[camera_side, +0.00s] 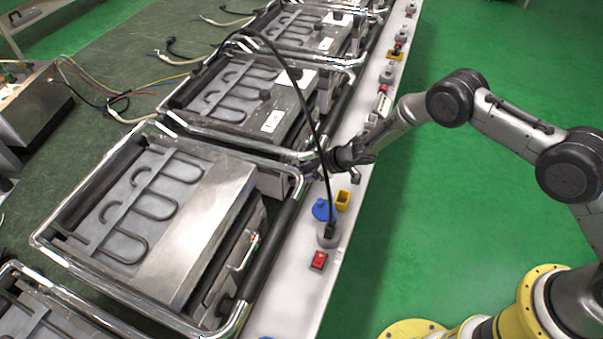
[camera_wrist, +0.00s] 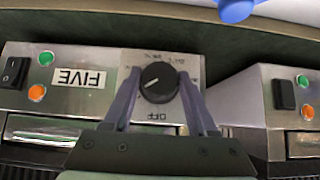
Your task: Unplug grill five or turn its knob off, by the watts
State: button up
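In the wrist view, a black round knob (camera_wrist: 158,82) sits on a metal panel marked with watt numbers, too small to read, and OFF. A FIVE label (camera_wrist: 80,78) is left of it, upside down. My gripper (camera_wrist: 159,75) is open, with one finger on each side of the knob; I cannot tell whether they touch it. In the side view my gripper (camera_side: 338,157) is low at the rail, by the front of a grill (camera_side: 245,105). A black plug (camera_side: 330,230) with a cable stands in a grey socket (camera_side: 327,241) on the white rail.
A nearer grill (camera_side: 170,215) with a tubular frame lies left of the rail (camera_side: 300,300). A blue cap (camera_side: 323,209), a yellow part (camera_side: 342,199) and a red switch (camera_side: 318,261) are near the socket. The black cable hangs close by my gripper.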

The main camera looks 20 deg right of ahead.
jog(key=c, duration=0.6)
jog(key=shift+s+a+f+n+t+h, duration=0.1)
jog(key=shift+s+n+t+h, duration=0.05)
jog(key=shift+n+t+h, duration=0.55)
jog(key=shift+s+a+f+n+t+h, duration=0.1)
jog(key=shift+n+t+h, duration=0.4)
jog(key=shift+t+h, duration=0.35)
jog(key=shift+n+t+h, duration=0.95)
jog(key=shift+n+t, duration=0.25)
jog(key=shift+t, duration=0.55)
jog(key=o, duration=1.4)
